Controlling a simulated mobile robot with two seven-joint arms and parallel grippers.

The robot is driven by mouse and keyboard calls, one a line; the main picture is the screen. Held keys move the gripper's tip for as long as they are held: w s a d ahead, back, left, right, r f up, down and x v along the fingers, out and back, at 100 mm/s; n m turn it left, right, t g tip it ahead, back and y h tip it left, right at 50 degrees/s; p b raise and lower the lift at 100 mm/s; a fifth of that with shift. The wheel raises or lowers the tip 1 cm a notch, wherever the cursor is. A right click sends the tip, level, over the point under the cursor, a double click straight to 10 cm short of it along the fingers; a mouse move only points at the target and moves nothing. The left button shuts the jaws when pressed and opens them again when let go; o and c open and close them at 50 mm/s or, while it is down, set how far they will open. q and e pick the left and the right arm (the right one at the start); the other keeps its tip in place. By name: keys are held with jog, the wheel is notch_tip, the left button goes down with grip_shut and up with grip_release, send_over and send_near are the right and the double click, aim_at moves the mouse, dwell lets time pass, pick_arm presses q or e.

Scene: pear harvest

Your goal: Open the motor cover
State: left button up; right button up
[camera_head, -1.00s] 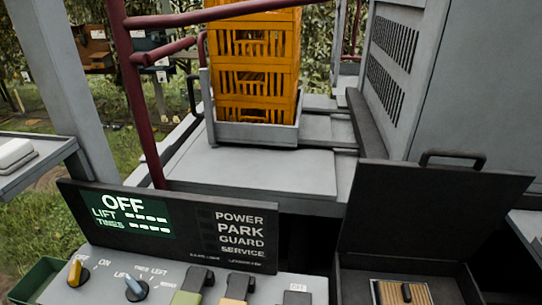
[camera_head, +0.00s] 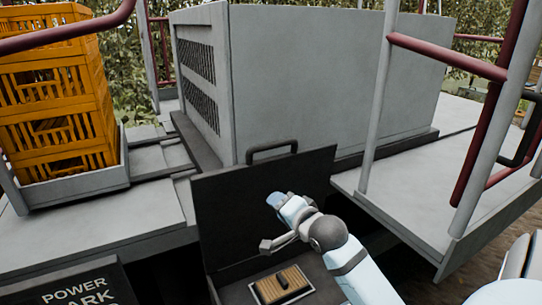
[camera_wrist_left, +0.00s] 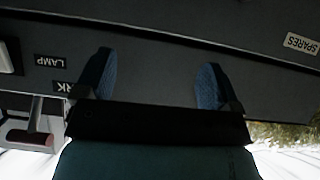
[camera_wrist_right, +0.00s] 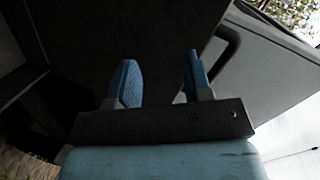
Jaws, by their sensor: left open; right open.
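A dark flat lid (camera_head: 232,205) with a black bar handle (camera_head: 272,148) on its top edge stands raised at the back of an open compartment. No label shows on it, so I cannot tell whether it is the motor cover. My right gripper (camera_head: 277,201) is in front of the lid's face, below the handle. In the right wrist view my right gripper (camera_wrist_right: 160,66) is open and empty, with the handle (camera_wrist_right: 224,52) to the right of its fingers. In the left wrist view my left gripper (camera_wrist_left: 154,72) is open and empty before a grey surface labelled LAMP and SPARES.
A slotted wooden-looking block (camera_head: 283,284) with a dark lever lies in the compartment. A large grey vented housing (camera_head: 290,75) stands behind the lid. Orange crates (camera_head: 55,100) are stacked at left. A grey post (camera_head: 380,100) and red rails (camera_head: 450,57) stand at right.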

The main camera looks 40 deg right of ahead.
aim_at(274, 147)
jog(key=s+d+r+m+t+h, duration=0.1)
jog(key=d+r+m, duration=0.15)
jog(key=r, duration=0.35)
jog(key=s+d+r+m+h, duration=0.1)
jog(key=d+r+m, duration=0.1)
jog(key=r+m, duration=0.25)
jog(key=shift+n, duration=0.4)
jog(key=p+x, duration=0.1)
jog(key=x, duration=0.7)
jog(key=r+p+x, duration=0.1)
jog(key=x, duration=0.3)
jog(key=shift+w+a+p, duration=0.15)
jog(key=shift+w+p, duration=0.15)
jog(key=shift+w, duration=0.2)
jog(key=shift+w+f, duration=0.1)
jog(key=shift+w, duration=0.4)
grip_shut()
pick_arm(q)
jog(key=shift+a+r, duration=0.3)
jog(key=shift+r, duration=0.45)
pick_arm(e)
jog(key=shift+f, duration=0.1)
